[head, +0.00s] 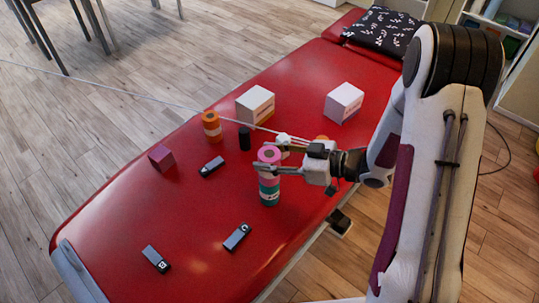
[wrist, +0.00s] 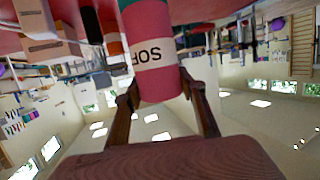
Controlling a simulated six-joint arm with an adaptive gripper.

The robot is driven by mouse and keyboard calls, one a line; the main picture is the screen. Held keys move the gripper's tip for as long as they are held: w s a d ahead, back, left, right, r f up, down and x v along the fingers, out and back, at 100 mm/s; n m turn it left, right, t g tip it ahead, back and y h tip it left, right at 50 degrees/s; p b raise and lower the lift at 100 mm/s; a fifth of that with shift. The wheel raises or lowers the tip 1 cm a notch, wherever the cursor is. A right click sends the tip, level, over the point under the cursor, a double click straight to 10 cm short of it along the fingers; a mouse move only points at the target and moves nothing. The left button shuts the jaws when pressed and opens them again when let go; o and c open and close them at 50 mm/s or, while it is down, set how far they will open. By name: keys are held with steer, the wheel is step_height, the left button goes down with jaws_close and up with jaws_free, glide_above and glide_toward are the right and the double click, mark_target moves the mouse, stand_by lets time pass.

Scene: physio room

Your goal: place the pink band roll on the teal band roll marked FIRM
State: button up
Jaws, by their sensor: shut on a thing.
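The pink band roll (head: 269,154) is upright between the fingers of my gripper (head: 262,169), which is shut on it. In the wrist view the pink roll (wrist: 150,25) shows a pale label with partly visible lettering. The teal band roll (head: 269,191) stands upright on the red couch directly below the pink one, with a pale label band whose text is too small to read. The two rolls look stacked and in line; whether they fully touch is hard to tell because the fingers cover part of the join.
On the red couch (head: 190,220) are an orange roll (head: 211,129), a black cylinder (head: 244,139), two white boxes (head: 253,106) (head: 343,103), a purple cube (head: 161,157) and several dark flat devices (head: 237,237). Another orange item (head: 321,138) is partly behind my gripper. The front left is mostly clear.

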steer(key=o, duration=1.4)
steer(key=shift+c, duration=0.2)
steer(key=shift+r, duration=0.1)
steer(key=shift+d+r, duration=0.1)
steer(key=shift+d, duration=0.05)
steer(key=v, duration=1.1)
steer(key=shift+s+d, duration=0.2)
steer(key=shift+d, duration=0.05)
steer(key=shift+r, duration=0.1)
